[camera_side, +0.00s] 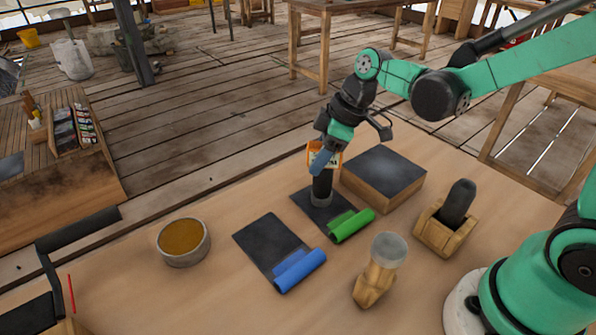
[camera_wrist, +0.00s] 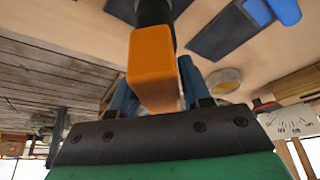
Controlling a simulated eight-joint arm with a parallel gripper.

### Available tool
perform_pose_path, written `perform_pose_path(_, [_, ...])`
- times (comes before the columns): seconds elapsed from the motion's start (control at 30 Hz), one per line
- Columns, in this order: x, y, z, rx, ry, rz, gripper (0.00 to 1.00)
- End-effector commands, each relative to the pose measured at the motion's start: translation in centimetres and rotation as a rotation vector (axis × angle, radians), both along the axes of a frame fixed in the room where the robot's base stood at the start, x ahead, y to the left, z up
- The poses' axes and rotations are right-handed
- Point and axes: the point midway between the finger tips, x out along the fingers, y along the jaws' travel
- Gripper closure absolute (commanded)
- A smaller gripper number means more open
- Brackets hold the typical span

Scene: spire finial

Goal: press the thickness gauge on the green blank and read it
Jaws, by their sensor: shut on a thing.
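My gripper (camera_side: 320,161) is shut on the thickness gauge, which has an orange body (camera_wrist: 152,60) and a black column (camera_side: 321,187) with a grey foot. The gauge is roughly upright. Its foot is over the dark part of the green blank (camera_side: 352,225), a dark sheet with a green rolled end. The foot looks low on the sheet, but I cannot tell whether it touches. In the wrist view the blue fingers lie either side of the orange body. A pale scale face (camera_wrist: 290,122) shows there at the right; I cannot make out a reading.
A blue-ended dark sheet (camera_side: 268,243) lies left of the green one. A dark-topped wooden block (camera_side: 383,180) stands close behind right. A wooden holder with a black peg (camera_side: 447,222), a wooden stand (camera_side: 372,287) and a round bowl (camera_side: 183,242) stand around.

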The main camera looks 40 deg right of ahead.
Motion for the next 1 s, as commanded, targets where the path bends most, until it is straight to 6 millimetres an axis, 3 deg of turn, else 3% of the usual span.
perform_pose_path(0.23, [-0.1,-0.1,0.3,-0.006,0.004,0.001,1.00])
perform_pose_path(0.73, [-0.1,0.0,4.6,-0.002,0.002,0.000,1.00])
perform_pose_path(1.0, [0.0,0.0,5.0,-0.001,0.001,0.000,1.00])
